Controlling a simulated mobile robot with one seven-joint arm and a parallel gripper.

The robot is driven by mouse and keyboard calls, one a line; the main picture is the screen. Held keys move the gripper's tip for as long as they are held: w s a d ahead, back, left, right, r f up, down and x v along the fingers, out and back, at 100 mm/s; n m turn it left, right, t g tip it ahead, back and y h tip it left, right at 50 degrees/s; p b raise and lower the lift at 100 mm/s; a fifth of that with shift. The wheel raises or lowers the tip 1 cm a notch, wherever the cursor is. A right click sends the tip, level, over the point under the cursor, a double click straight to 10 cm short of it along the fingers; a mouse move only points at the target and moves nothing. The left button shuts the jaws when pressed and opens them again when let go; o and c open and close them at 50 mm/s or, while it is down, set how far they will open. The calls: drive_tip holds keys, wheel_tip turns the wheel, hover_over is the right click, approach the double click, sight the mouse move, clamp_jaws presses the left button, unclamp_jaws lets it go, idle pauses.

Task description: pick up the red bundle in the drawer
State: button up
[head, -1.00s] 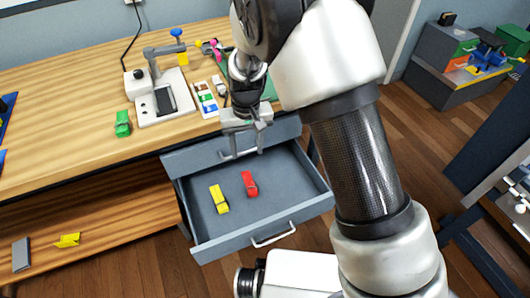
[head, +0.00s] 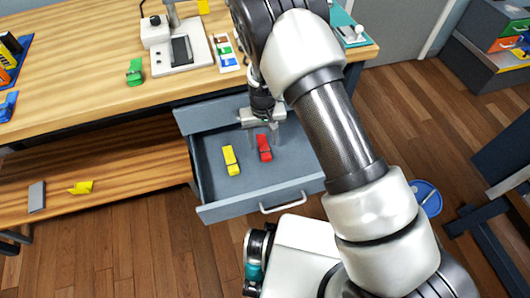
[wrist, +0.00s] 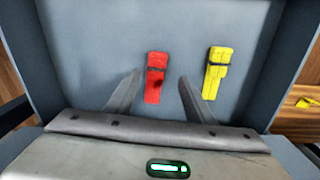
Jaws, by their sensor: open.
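The red bundle (head: 264,147) lies in the open grey drawer (head: 215,212), and a dark band crosses it. In the wrist view the red bundle (wrist: 155,78) is beyond my fingertips, roughly between their lines. My gripper (head: 264,140) is over the back part of the drawer, pointing down, with its fingers close to the red bundle. In the wrist view my gripper (wrist: 160,88) is open with nothing between its fingers. How high the fingertips are above the bundle is hard to tell.
A yellow bundle (head: 231,160) lies in the drawer just left of the red one. The wooden worktop (head: 90,95) overhangs behind the drawer and holds a green bundle (head: 135,72) and a white device (head: 185,55). The drawer walls stand around the bundles.

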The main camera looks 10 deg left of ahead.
sight(265, 151)
drive_tip(key=shift+w+d+f+b, duration=0.15)
drive_tip(key=shift+f+b, duration=0.25)
drive_tip(key=shift+f, duration=1)
drive_tip(key=shift+w+d+f+b, duration=0.15)
drive_tip(key=shift+f+b, duration=0.25)
drive_tip(key=shift+f, duration=0.95)
drive_tip(key=shift+s, duration=0.1)
drive_tip(key=c, duration=1.2)
